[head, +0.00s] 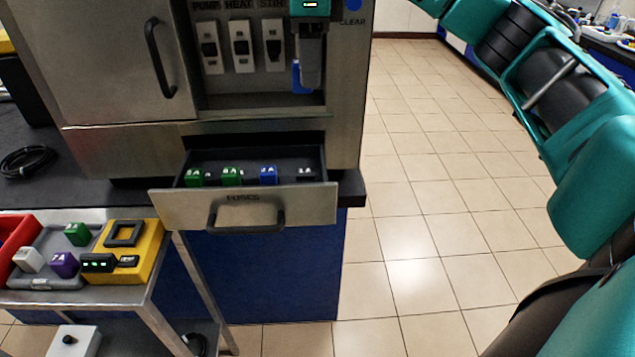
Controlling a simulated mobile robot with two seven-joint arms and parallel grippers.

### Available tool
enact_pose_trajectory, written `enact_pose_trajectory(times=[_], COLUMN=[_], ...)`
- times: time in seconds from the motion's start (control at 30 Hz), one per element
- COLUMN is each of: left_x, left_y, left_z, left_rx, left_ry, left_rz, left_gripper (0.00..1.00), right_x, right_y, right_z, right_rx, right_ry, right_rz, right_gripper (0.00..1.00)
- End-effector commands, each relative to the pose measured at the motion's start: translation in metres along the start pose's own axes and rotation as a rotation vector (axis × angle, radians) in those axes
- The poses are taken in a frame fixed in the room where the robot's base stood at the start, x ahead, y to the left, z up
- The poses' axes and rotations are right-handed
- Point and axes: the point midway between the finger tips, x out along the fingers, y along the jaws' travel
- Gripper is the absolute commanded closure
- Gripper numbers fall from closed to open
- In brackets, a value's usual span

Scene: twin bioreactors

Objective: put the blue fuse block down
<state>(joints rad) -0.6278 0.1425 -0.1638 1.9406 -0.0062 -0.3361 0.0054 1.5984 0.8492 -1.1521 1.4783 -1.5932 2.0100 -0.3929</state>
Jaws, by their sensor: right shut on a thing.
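My right gripper (308,80) hangs down from the top of the head view, in front of the bioreactor's panel. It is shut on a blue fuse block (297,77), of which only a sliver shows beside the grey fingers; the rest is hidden. Below it, the open drawer labelled FUSES (180,212) holds two green blocks (193,177) (231,176) and another blue block (268,175). A small dark piece (306,173) sits at the drawer's right end. The held block is above the drawer, apart from it. My left gripper is out of view.
A cart at lower left carries a grey tray (45,283) with green, white and purple blocks, a yellow tester-like box (151,240) and a red bin (14,237). The panel has three switches (240,47). The drawer handle (246,222) sticks out. Tiled floor right is clear.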

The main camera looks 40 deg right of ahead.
Motion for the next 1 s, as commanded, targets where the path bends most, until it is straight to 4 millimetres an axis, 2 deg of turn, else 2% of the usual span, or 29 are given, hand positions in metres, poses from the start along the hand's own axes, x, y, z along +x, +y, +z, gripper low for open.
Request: enact_pose_trajectory(times=[0.17, 0.43, 0.6, 0.7, 1.0], left_x=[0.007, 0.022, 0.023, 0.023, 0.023], left_y=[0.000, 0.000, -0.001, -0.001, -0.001], left_z=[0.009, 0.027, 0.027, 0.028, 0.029], left_rx=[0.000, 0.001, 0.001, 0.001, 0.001], left_ry=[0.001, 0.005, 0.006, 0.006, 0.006], left_rz=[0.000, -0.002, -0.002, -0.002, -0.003], left_gripper=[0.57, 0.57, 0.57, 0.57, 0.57], right_x=[0.027, 0.097, 0.133, 0.148, 0.174], right_y=[0.001, 0.001, 0.001, 0.000, 0.001], right_z=[0.000, 0.000, -0.001, -0.001, -0.001], right_rx=[-0.002, -0.001, 0.001, 0.000, -0.001], right_ry=[0.002, 0.001, 0.003, 0.002, 0.003], right_rz=[0.004, 0.006, 0.003, 0.001, 0.002], right_gripper=[0.94, 0.94, 0.94, 0.94, 0.94])
